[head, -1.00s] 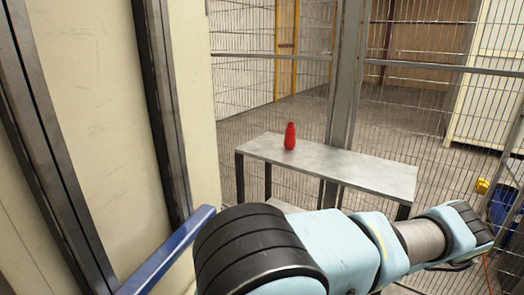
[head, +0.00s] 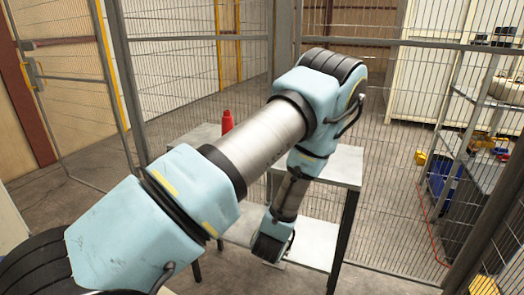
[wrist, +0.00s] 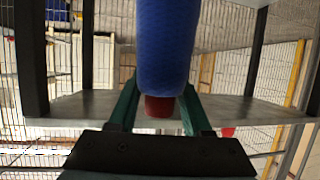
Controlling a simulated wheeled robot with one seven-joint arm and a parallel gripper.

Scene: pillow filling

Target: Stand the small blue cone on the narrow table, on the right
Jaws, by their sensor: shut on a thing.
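The small blue cone (wrist: 166,45) is between the green fingers of my gripper (wrist: 160,92) in the wrist view, which looks upside down. The fingers are shut on it. A red part (wrist: 158,106) shows at its end; I cannot tell if it belongs to the cone. The narrow grey table (head: 345,165) lies behind my arm in the head view, and its top also shows in the wrist view (wrist: 75,106). My arm bends down in front of the table. My fingers and the cone are hidden in the head view.
A red bottle-like thing (head: 227,121) stands on the table's left part; a bit of it shows in the wrist view (wrist: 228,132). Wire fencing is behind the table. A cart (head: 480,165) with several items stands at the right. My arm hides much of the tabletop.

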